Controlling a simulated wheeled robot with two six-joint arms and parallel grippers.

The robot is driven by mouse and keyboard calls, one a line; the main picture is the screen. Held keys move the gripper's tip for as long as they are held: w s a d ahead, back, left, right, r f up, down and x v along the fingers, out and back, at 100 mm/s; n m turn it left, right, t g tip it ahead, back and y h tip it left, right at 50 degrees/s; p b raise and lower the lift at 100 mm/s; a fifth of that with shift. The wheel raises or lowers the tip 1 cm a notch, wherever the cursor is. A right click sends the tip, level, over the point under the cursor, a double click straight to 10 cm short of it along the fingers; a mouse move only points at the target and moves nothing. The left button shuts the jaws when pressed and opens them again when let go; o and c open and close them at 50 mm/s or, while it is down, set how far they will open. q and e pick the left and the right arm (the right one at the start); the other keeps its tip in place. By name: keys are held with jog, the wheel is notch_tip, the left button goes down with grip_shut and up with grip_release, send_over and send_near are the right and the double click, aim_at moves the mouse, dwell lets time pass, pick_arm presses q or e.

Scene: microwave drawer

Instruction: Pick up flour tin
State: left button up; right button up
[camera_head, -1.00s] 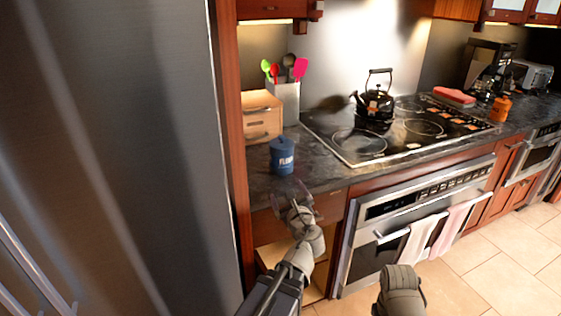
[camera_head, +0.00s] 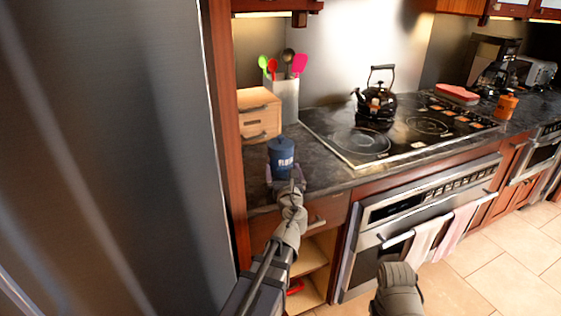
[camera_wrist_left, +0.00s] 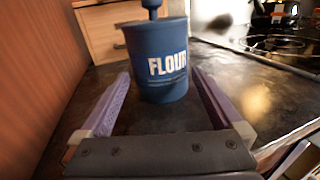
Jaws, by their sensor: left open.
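The flour tin (camera_head: 281,154) is a blue, lidded can with white lettering, upright on the dark counter left of the cooktop. In the left wrist view the tin (camera_wrist_left: 157,60) stands just ahead, between the lines of my two fingers. My left gripper (camera_head: 284,180) is open at the counter's front edge, right in front of the tin; its purple finger pads show in the left wrist view (camera_wrist_left: 156,92), one on each side of the tin's lower front. It is not closed on the tin. My right arm shows at the bottom, but its fingers are out of sight.
A small wooden drawer box (camera_head: 259,115) stands behind the tin, with a utensil holder (camera_head: 285,101) beside it. The cooktop (camera_head: 390,130) with a black kettle (camera_head: 376,103) is to the right. A tall refrigerator (camera_head: 110,160) closes off the left side. Below the counter is an open cabinet (camera_head: 312,265).

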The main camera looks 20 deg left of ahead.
pick_arm(q)
jog(key=shift+x, duration=3.6)
jog(key=shift+s, duration=0.1)
jog(key=c, duration=1.1)
